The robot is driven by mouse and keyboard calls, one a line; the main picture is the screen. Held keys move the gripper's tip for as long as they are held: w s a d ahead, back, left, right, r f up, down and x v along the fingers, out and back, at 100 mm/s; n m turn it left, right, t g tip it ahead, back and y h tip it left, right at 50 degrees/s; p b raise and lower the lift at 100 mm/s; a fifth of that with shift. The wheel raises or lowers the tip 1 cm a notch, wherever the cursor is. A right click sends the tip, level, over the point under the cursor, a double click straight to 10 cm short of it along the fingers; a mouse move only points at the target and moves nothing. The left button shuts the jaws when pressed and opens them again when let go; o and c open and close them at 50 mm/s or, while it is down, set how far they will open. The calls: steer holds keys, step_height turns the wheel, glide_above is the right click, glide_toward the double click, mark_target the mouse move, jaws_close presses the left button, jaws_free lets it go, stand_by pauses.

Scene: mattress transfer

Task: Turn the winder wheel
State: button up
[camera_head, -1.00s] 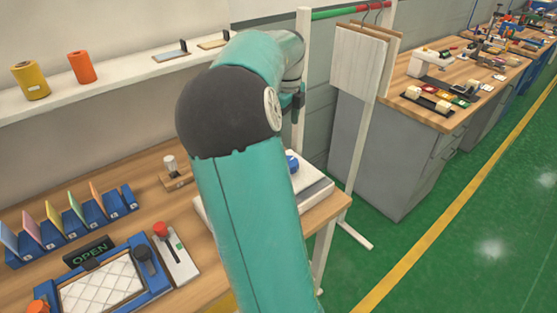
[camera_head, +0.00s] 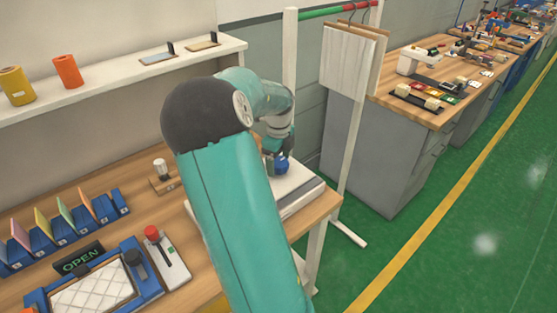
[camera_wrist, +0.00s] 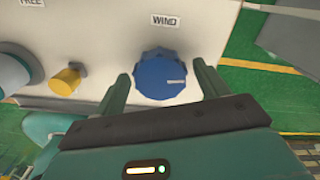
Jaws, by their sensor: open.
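The winder wheel is a blue ridged knob (camera_wrist: 161,76) with a white mark pointing right, below a "WIND" label (camera_wrist: 166,20) on a white panel. In the wrist view my gripper (camera_wrist: 160,86) is open, with one finger on each side of the knob and gaps between. In the head view the knob (camera_head: 281,166) shows at the white machine (camera_head: 300,192) on the right end of the workbench. My gripper is just above it there, its fingers mostly hidden by my arm.
The bench (camera_head: 322,208) also holds an "OPEN" sign (camera_head: 80,260), a red-topped lever (camera_head: 152,233) and blue holders. A rack with hanging boards (camera_head: 350,65) stands behind the machine.

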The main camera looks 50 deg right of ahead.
steer(key=c, duration=1)
steer(key=shift+o, duration=0.2)
